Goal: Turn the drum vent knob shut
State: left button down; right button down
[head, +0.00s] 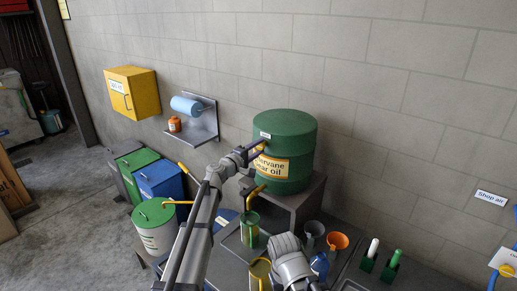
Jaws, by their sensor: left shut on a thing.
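A green drum (297,135) with a yellow gear oil label (286,169) stands on a dark stand to the right of the wall shelf. A small white tag (265,135) is on its upper front. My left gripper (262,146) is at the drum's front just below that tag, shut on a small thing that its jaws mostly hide. This is where the vent knob appears to be, but its turn position cannot be made out. A grey link of my right arm shows at the bottom middle; its fingers do not show.
A yellow tap (255,192) is low on the drum, with a green can (250,230) below it. An orange funnel (338,241) and bottles stand on the bench at right. Green (137,160) and blue bins (160,178) stand left of my left arm.

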pick_arm(q)
jog(key=shift+c, duration=2)
grip_release()
jog(key=v, duration=0.7)
jog(key=shift+s+a, duration=0.2)
jog(key=shift+s, duration=0.15)
